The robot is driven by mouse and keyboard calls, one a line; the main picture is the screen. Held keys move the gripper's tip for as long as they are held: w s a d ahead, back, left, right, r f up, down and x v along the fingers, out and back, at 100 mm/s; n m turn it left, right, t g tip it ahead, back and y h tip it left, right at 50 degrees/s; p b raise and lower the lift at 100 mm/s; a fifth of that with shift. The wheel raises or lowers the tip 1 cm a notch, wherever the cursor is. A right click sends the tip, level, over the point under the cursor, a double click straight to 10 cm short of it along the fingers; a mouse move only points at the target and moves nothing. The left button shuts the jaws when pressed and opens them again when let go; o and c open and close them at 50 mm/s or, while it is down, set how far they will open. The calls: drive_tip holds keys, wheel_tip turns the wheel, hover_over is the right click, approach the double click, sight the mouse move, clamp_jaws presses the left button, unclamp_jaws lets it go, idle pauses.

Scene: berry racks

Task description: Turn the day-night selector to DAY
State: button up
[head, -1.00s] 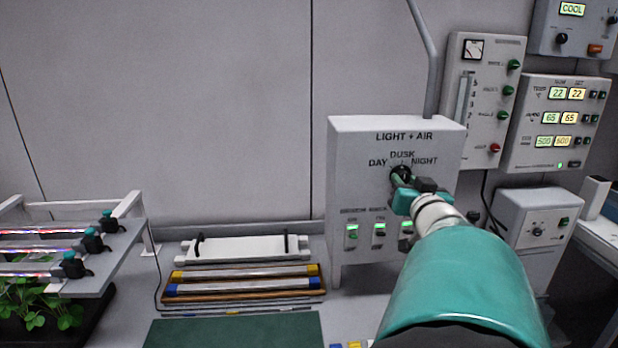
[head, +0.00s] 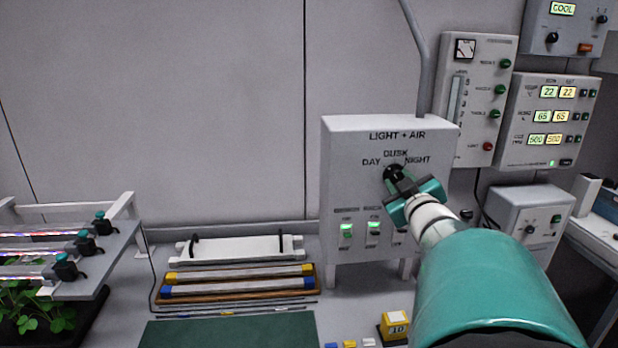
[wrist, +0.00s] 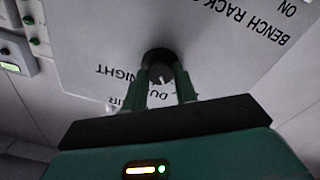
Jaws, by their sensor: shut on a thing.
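The day-night selector (head: 392,174) is a round black knob on the grey LIGHT + AIR box (head: 345,190), below the labels DAY, DUSK and NIGHT. My gripper (head: 402,186) is at the knob with its fingers shut on it. In the wrist view, the two green fingers of my gripper (wrist: 168,88) reach either side of the dark knob (wrist: 158,62), which has a pale mark on its face. The labels show upside down and partly hidden there. I cannot tell exactly which label the knob points to.
Lit green switches (head: 346,231) sit low on the box, partly behind my arm. Control panels (head: 548,118) hang at the right. A rack with strip lights over plants (head: 42,318) stands at left.

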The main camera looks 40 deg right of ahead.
drive_tip(key=shift+n, duration=0.9)
drive_tip(key=o, duration=1)
drive_tip(key=shift+c, duration=0.2)
drive_tip(key=shift+s, duration=0.1)
